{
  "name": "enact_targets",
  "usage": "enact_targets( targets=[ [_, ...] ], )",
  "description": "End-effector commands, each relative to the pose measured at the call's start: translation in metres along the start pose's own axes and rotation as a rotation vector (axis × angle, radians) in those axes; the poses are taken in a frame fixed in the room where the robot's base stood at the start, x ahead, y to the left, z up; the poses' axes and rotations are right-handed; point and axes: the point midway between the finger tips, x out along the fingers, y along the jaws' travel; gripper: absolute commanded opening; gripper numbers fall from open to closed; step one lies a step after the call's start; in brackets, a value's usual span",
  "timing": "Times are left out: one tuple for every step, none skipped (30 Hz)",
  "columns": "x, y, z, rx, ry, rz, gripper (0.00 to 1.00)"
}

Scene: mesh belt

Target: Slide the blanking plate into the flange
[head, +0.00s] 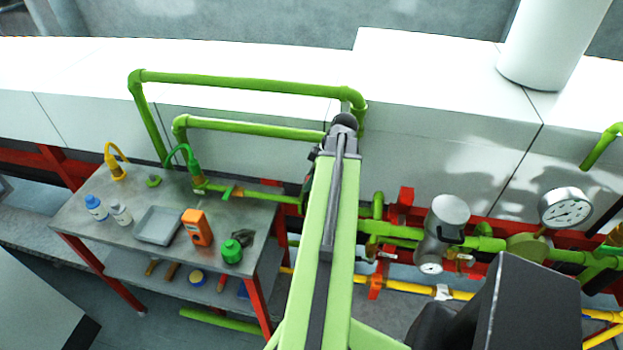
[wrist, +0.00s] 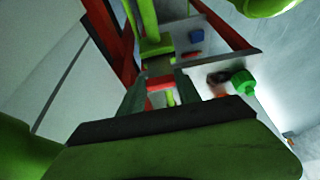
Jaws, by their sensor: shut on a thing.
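My gripper (wrist: 161,92) shows in the wrist view, its two dark green fingers pointing up the picture. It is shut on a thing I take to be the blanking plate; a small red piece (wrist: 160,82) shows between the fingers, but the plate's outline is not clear. Just beyond the fingertips, a green pipe ends in a broad green block (wrist: 157,47), which looks like the flange. I cannot tell whether the plate touches it. In the head view my arm hides the gripper, the plate and most of the flange area.
A metal bench (head: 90,205) at left holds bottles, a grey tray (head: 158,226), an orange meter (head: 197,228) and a green jar (head: 231,251). Green pipes (head: 240,85) run behind my arm. A gauge (head: 566,208) and a yellow pipe (head: 400,284) are at right.

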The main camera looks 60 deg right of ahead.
Motion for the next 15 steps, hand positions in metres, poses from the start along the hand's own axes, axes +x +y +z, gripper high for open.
enact_targets(
  targets=[
    [0.002,0.0,0.001,0.0,0.0,0.0,0.0],
    [0.003,0.0,0.001,0.0,0.0,0.0,0.0],
    [0.004,0.0,0.002,0.0,0.0,0.0,0.0],
    [0.005,0.0,0.002,0.0,0.0,0.0,0.0],
    [0.005,0.0,0.002,0.0,0.0,0.0,0.0],
    [0.006,0.0,0.003,0.0,0.0,0.0,0.0],
    [0.007,0.0,0.003,0.0,0.0,0.0,0.0],
    [0.008,0.0,0.003,0.0,0.0,0.0,0.0],
    [0.009,0.0,0.004,0.0,0.0,0.0,0.0],
    [0.009,0.0,0.004,0.0,0.0,0.0,0.0],
    [0.01,0.0,0.004,0.0,0.0,0.0,0.0],
    [0.011,0.0,0.005,0.0,0.0,0.0,0.0],
    [0.012,0.0,0.005,0.0,0.0,0.0,0.0],
    [0.012,0.0,0.005,0.0,0.0,0.0,0.0],
    [0.013,0.0,0.006,0.0,0.0,0.0,0.0]
  ],
)
